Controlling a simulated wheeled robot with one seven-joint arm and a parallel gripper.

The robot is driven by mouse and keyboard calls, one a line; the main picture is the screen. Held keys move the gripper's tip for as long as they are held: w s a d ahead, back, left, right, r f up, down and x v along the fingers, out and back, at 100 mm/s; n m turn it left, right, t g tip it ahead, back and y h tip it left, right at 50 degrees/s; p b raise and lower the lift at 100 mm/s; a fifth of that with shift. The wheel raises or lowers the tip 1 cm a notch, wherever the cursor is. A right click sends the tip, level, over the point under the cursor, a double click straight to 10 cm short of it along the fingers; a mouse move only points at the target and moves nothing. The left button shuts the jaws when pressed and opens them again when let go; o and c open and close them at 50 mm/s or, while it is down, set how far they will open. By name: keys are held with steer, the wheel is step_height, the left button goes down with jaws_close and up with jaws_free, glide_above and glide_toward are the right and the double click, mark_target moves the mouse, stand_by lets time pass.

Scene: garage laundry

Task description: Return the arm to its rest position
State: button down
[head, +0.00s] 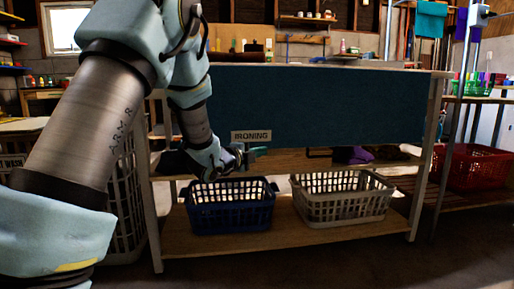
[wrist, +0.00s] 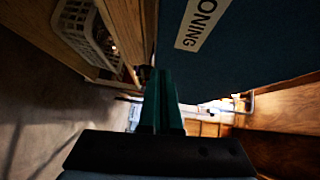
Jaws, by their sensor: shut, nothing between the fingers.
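My arm reaches from the left of the head view toward the ironing table. My gripper (head: 252,155) is in front of the table, just below the "IRONING" label (head: 251,136) and above the blue basket (head: 231,207). In the wrist view my gripper's two green fingers (wrist: 160,95) lie side by side, shut and empty. The label (wrist: 200,22) is tilted at the top of that view. I cannot tell whether the gripper touches the table.
The table's dark blue panel (head: 330,105) rises behind the gripper. A pale basket (head: 343,198) stands beside the blue one on the lower shelf (head: 290,232). A red basket (head: 478,167) is on the right-hand rack. The floor (head: 330,268) in front is clear.

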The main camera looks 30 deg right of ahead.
steer(key=a+f+n+y+p, duration=0.1)
steer(key=a+n+y+p, duration=1.05)
steer(key=a, duration=1.85)
steer(key=s+a+n+g+y, duration=0.4)
steer(key=s+a+n+g, duration=0.2)
steer(key=s+a+n, duration=0.95)
step_height(320, 180, up, 38)
steer(key=s+d+n+p, duration=0.1)
steer(key=s+p, duration=0.1)
steer(key=p, duration=3.6)
steer(key=shift+s+d+f+n, duration=0.15)
steer(key=shift+d+n, duration=0.15)
steer(key=shift+d, duration=0.1)
